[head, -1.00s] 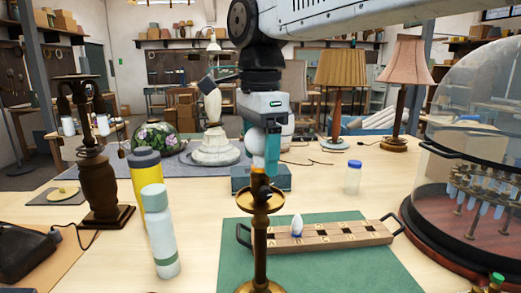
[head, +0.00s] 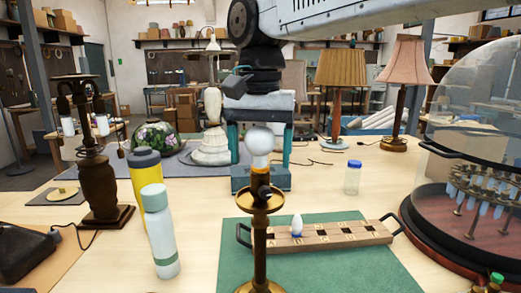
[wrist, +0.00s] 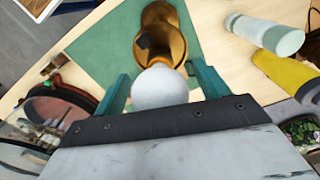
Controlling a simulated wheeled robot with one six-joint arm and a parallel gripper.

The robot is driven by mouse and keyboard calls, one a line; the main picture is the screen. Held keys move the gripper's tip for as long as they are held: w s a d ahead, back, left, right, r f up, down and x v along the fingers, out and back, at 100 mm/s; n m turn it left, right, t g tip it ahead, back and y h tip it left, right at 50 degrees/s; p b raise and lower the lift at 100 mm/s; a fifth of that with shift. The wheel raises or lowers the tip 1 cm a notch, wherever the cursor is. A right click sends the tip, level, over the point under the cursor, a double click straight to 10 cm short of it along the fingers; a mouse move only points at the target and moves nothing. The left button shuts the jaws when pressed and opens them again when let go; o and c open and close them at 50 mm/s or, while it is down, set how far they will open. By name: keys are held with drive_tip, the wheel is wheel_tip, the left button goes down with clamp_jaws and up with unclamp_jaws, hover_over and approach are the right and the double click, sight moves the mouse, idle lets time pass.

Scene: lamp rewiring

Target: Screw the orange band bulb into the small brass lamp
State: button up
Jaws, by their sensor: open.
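The small brass lamp (head: 260,235) stands upright at the front middle of the table, on a green mat. A round white bulb (head: 259,141) sits upright at the lamp's top. My gripper (head: 260,160) is open, with one teal finger on each side of the bulb and gaps between. The wrist view shows the bulb (wrist: 160,88) between the spread fingers, with the brass lamp (wrist: 165,35) beyond it.
A wooden lettered rack (head: 340,235) behind the lamp holds a blue-banded bulb (head: 297,226). A pale bottle (head: 160,235) and yellow flask (head: 147,170) stand left. A large glass dome (head: 480,150) stands right. A small blue-capped jar (head: 353,178) is behind the rack.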

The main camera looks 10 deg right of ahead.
drive_tip(key=c, duration=1)
drive_tip(key=shift+c, duration=0.3)
drive_tip(key=m, duration=0.5)
drive_tip(key=shift+m, duration=1.5)
drive_tip(key=m, duration=0.2)
drive_tip(key=shift+m, duration=0.4)
drive_tip(key=m, duration=0.5)
drive_tip(key=shift+f, duration=0.1)
